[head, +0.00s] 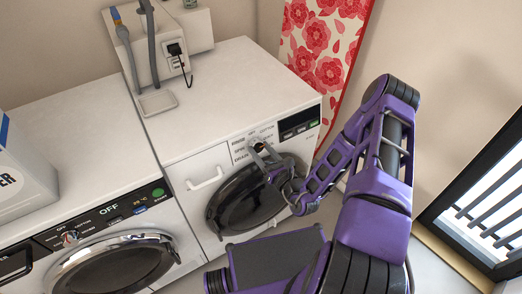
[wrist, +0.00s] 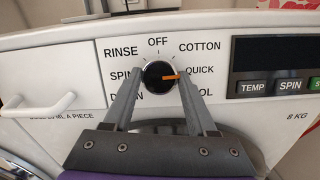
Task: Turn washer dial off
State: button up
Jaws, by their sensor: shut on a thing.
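The washer dial (wrist: 158,75) is a dark round knob with an orange pointer, on the white front panel of the right-hand machine. The pointer aims to the right, near the QUICK label. OFF is printed straight above the dial. My gripper (wrist: 159,82) has one finger on each side of the knob and is shut on it. In the head view my gripper (head: 266,151) reaches the panel above the dark round door (head: 238,199). The fingers partly cover the labels at the lower left and lower right.
A white drawer handle (wrist: 38,108) sticks out left of the dial, and a dark display (wrist: 275,54) with buttons lies to the right. A second machine (head: 110,225) stands at the left with a white box (head: 22,175) on top. A floral board (head: 325,50) stands behind.

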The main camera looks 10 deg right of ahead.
jog(key=n+y, duration=0.1)
jog(key=n, duration=0.4)
jog(key=shift+d+g, duration=0.1)
jog(key=shift+g, duration=0.3)
jog(key=n+g+y, duration=0.1)
jog(key=n, duration=0.4)
jog(key=shift+r+n, duration=0.1)
jog(key=shift+n, duration=0.2)
jog(key=n+g+b, duration=0.1)
jog(key=n, duration=0.3)
jog(key=shift+d+y, duration=0.1)
jog(key=shift+y, duration=0.2)
jog(key=shift+w+r+n+g+b, duration=0.1)
jog(key=shift+n+g+b, duration=0.35)
jog(key=shift+n, duration=0.75)
jog(key=shift+n+g+b, duration=0.15)
jog(key=shift+n+b, duration=0.55)
jog(key=shift+n, duration=0.5)
jog(key=o, duration=1.4)
jog(key=shift+c, duration=0.2)
jog(key=shift+r, duration=0.1)
